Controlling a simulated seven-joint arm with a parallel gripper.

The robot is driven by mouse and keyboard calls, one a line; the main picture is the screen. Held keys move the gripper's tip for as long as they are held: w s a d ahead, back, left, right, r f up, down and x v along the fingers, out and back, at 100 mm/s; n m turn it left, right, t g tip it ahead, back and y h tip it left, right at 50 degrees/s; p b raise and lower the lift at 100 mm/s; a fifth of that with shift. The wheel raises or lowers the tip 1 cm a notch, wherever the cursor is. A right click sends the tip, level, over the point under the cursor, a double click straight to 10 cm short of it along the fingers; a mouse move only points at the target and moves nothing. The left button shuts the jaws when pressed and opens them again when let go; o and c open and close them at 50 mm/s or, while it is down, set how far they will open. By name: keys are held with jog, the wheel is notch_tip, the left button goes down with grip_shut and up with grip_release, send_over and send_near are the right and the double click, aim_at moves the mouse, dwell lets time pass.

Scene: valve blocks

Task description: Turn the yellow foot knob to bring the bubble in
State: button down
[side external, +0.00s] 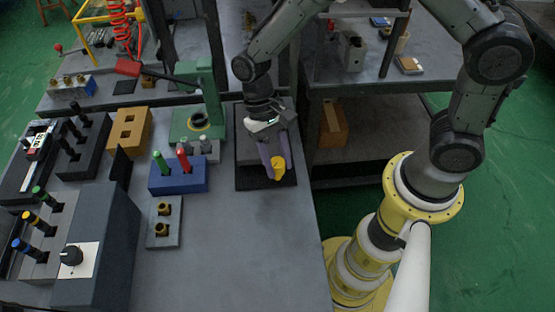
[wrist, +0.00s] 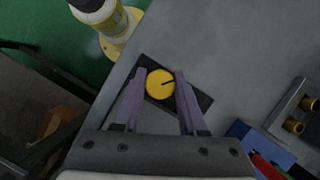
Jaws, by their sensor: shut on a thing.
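The yellow foot knob (wrist: 160,83) is round, with a dark line marked on its top. It sits at a dark plate (wrist: 203,99) on the grey table. My gripper (wrist: 160,80) has its two purple fingers on either side of the knob, shut on it. In the side view, my gripper (side external: 274,172) reaches down to the knob (side external: 279,163) at the front of the dark plate (side external: 248,184). No bubble or level vial can be made out in either view.
A blue block (side external: 178,176) with green and red pegs stands left of the plate. A grey block with two brass fittings (side external: 164,225) is nearer the front. A green press (side external: 200,90) stands behind.

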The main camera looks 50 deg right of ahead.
jog(key=n+h, duration=0.1)
jog(key=n, duration=0.3)
jog(key=shift+h, duration=0.3)
dwell(0.5)
jog(key=shift+c, duration=2.2)
grip_release()
